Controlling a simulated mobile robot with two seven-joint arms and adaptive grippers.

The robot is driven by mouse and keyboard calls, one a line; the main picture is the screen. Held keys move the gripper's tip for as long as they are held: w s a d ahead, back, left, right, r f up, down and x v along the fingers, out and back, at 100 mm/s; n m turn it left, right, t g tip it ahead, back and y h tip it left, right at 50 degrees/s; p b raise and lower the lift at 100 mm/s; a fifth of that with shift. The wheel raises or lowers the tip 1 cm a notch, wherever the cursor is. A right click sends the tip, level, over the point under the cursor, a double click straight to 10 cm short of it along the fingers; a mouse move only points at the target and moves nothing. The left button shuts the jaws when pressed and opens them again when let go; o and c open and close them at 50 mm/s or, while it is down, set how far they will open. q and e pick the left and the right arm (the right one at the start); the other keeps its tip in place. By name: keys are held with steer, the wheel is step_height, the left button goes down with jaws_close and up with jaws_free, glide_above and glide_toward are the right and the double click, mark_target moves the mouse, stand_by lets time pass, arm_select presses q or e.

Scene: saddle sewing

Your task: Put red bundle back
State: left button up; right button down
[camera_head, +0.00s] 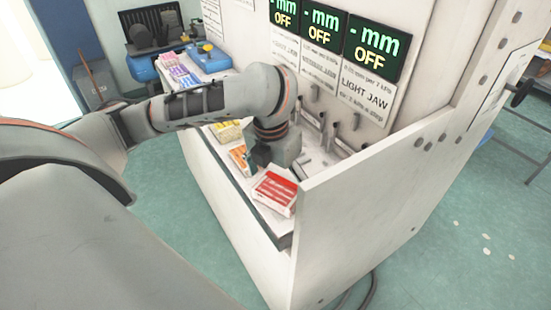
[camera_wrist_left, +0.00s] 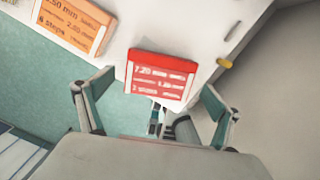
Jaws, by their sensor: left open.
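The red bundle (camera_head: 275,190) is a red-topped block with white print and pale sides. In the head view it lies at the near end of the white bench shelf, beside the end panel. In the left wrist view the red bundle (camera_wrist_left: 160,78) shows between the fingers, beyond their tips. My left gripper (camera_wrist_left: 152,98) is open and empty, its two green-padded fingers spread to either side of the bundle. In the head view the left gripper (camera_head: 258,160) is above the shelf next to the red bundle, partly hidden by its own wrist. My right gripper is not seen.
An orange bundle (camera_wrist_left: 75,24) lies beside the red one, and a yellow bundle (camera_head: 227,131) lies farther along the shelf. The white end panel (camera_head: 345,215) rises close to the red bundle. Display panels reading OFF (camera_head: 325,30) stand behind. A blue case (camera_head: 207,58) is at the back.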

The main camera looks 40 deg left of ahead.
mark_target(277, 190)
arm_select(q)
step_height(277, 190, up, 4)
steer(key=shift+s+f+p, duration=0.15)
steer(key=shift+f+p, duration=0.1)
steer(key=shift+p, duration=0.2)
steer(key=r, duration=0.1)
steer(key=r+p, duration=0.1)
steer(key=r, duration=0.1)
steer(key=s+r, duration=0.1)
steer(key=r, duration=0.1)
steer(key=shift+r, duration=0.25)
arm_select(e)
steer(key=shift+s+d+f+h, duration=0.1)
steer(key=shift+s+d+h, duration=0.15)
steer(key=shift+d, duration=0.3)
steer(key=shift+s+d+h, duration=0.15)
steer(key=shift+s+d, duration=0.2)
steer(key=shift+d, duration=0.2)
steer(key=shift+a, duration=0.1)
